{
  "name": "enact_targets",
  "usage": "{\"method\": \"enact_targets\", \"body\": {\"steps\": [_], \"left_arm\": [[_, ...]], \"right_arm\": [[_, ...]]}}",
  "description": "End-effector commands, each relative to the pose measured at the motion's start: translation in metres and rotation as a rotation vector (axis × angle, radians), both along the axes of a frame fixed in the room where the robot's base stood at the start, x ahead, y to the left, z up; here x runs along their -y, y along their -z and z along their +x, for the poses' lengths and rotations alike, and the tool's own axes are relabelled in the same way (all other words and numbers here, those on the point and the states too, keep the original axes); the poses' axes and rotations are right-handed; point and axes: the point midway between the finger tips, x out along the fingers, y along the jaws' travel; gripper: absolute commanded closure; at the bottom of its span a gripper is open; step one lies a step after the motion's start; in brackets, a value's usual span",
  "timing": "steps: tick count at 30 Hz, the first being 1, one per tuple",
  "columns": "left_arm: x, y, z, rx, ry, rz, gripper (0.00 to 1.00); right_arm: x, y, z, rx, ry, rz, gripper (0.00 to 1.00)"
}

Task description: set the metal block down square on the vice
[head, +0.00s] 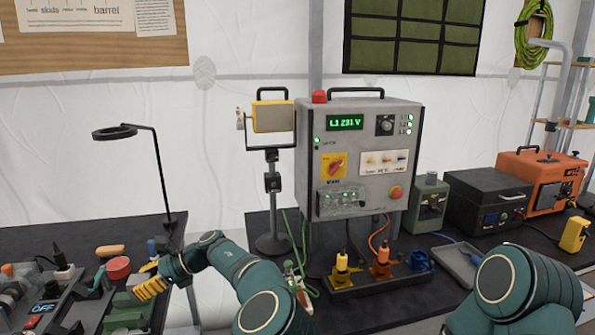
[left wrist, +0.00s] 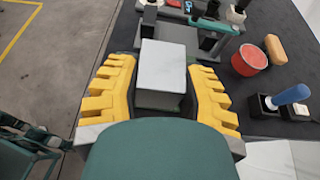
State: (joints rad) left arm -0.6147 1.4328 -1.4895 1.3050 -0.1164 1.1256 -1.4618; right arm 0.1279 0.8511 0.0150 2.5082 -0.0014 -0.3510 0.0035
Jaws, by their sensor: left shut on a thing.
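The metal block (left wrist: 163,65) is a pale grey box in the left wrist view. It sits between the yellow fingers of my left gripper (left wrist: 160,78), which is shut on it. My right gripper is out of view.
A red round tub (head: 118,267) stands just behind the vice. A ring lamp (head: 115,132) rises behind. The floor is open left of the bench.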

Motion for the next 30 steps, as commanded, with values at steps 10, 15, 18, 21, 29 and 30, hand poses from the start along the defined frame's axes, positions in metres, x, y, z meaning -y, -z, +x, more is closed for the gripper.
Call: {"method": "enact_targets", "body": {"steps": [10, 15, 18, 21, 29, 30], "left_arm": [[0.036, 0.02, -0.016, -0.003, 0.321, -0.003, 1.0], [0.058, 0.033, -0.026, -0.006, 0.535, 0.002, 1.0], [0.07, 0.041, -0.032, -0.007, 0.654, 0.004, 1.0], [0.081, 0.048, -0.037, -0.009, 0.767, 0.008, 1.0], [0.107, 0.065, -0.049, -0.01, 1.034, 0.011, 1.0], [0.111, 0.067, -0.05, -0.01, 1.075, 0.011, 1.0]], "right_arm": [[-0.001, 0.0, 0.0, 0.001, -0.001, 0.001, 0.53], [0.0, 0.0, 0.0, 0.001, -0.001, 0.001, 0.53], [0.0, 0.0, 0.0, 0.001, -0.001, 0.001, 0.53], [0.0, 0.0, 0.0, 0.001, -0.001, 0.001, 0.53], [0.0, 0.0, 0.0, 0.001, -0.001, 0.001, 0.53], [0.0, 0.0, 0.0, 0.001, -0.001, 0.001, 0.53]]}}
